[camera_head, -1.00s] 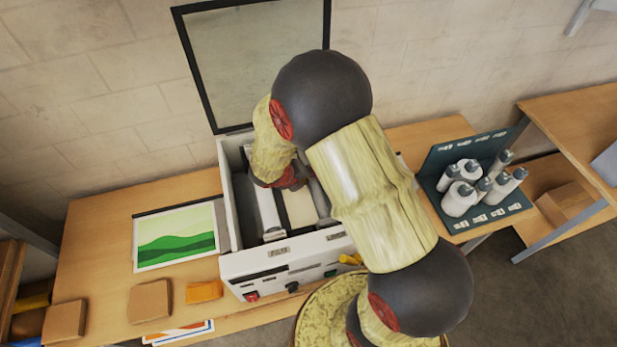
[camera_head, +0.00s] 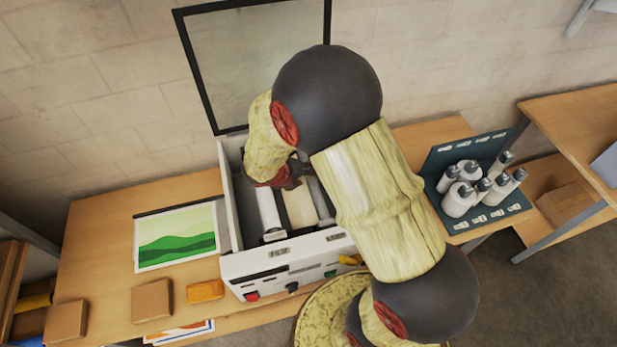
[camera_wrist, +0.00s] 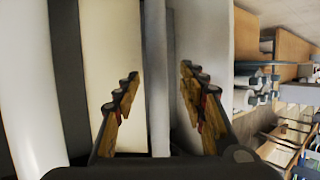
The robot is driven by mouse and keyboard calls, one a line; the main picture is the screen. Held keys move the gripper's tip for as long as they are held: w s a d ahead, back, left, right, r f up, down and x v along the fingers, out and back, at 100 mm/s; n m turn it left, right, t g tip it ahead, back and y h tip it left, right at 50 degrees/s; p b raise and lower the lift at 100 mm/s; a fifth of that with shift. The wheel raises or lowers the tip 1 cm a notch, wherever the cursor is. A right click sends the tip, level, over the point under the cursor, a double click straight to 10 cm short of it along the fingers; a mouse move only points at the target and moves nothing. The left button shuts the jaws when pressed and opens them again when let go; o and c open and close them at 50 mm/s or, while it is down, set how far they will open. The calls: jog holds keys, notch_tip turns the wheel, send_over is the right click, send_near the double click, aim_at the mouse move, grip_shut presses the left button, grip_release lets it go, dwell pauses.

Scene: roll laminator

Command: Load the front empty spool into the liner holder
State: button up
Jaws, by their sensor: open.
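The laminator (camera_head: 290,262) is a white box with its lid up. My gripper (camera_wrist: 160,85) is open inside or just over it, and my arm covers much of its right side in the head view. In the wrist view, a slim grey bar (camera_wrist: 158,60) runs lengthwise between the open fingers, apart from both. I cannot tell whether it is the empty spool or part of the machine. A white roll (camera_head: 268,210) lies in the left bay, and it also shows at the wrist view's left edge (camera_wrist: 25,100). The liner holder cannot be made out.
A dark green rack (camera_head: 440,160) with several white and grey rolls (camera_head: 460,200) stands at the right. A landscape print (camera_head: 177,238) lies on the table left of the laminator. Brown blocks (camera_head: 152,300) and an orange block (camera_head: 205,291) lie in front. The raised lid (camera_head: 255,65) stands behind.

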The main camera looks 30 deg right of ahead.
jog(key=s+a+r+m+t+y, duration=0.1)
jog(key=s+a+r+m, duration=0.3)
jog(key=r+m, duration=0.6)
jog(key=s+a+r+m+t+y, duration=0.1)
jog(key=s+a+r+m+y, duration=0.2)
jog(key=s+r+m, duration=0.6)
jog(key=s+a+r+m+t+y, duration=0.1)
jog(key=s+a+r+m+y, duration=0.2)
jog(key=r+m, duration=0.7)
jog(key=shift+s+a+r+m, duration=0.35)
jog(key=shift+s+a+m, duration=1.15)
jog(key=shift+m, duration=1)
jog(key=shift+s+d, duration=0.2)
jog(key=shift+d, duration=0.05)
jog(key=shift+s, duration=0.1)
